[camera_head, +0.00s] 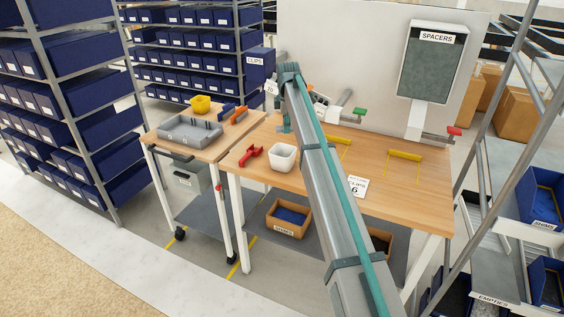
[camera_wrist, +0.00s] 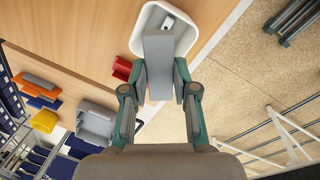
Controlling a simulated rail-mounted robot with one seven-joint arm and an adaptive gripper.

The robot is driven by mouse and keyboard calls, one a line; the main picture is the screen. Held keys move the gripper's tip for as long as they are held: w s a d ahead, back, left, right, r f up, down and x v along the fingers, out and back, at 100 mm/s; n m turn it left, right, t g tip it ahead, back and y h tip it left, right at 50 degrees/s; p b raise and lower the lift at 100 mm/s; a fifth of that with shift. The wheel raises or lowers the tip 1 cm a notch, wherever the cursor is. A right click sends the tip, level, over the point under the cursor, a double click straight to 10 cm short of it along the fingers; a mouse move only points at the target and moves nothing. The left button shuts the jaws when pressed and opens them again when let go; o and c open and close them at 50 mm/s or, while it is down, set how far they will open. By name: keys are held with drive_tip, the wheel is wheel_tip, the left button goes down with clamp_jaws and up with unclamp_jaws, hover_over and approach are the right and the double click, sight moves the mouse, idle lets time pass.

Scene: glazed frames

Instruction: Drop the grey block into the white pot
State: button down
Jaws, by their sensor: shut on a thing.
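The grey block (camera_wrist: 158,62) is held between the fingers of my gripper (camera_wrist: 161,78) in the wrist view. The white pot (camera_wrist: 187,42) lies beyond it there, and the block's far end overlaps the pot's opening. A small pale piece with a dark mark (camera_wrist: 168,22) shows inside the pot. In the head view the white pot (camera_head: 283,158) stands on the wooden bench, left of my arm. I cannot make out the block in the head view. The gap between block and pot is hard to judge.
A red object (camera_head: 251,155) lies left of the pot on the bench (camera_head: 320,172). A cart to the left carries a grey tray (camera_head: 190,131), a yellow bowl (camera_head: 201,104) and blue and orange items. Yellow brackets (camera_head: 403,157) and a numbered card (camera_head: 358,186) sit on the right side.

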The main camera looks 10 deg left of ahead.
drive_tip(key=shift+f+b, duration=0.9)
drive_tip(key=shift+f, duration=1.4)
drive_tip(key=c, duration=0.8)
unclamp_jaws()
drive_tip(key=r, duration=0.4)
drive_tip(key=s+r, duration=0.1)
drive_tip(key=r, duration=0.7)
drive_tip(key=shift+s+d, duration=0.15)
drive_tip(key=shift+s, duration=0.2)
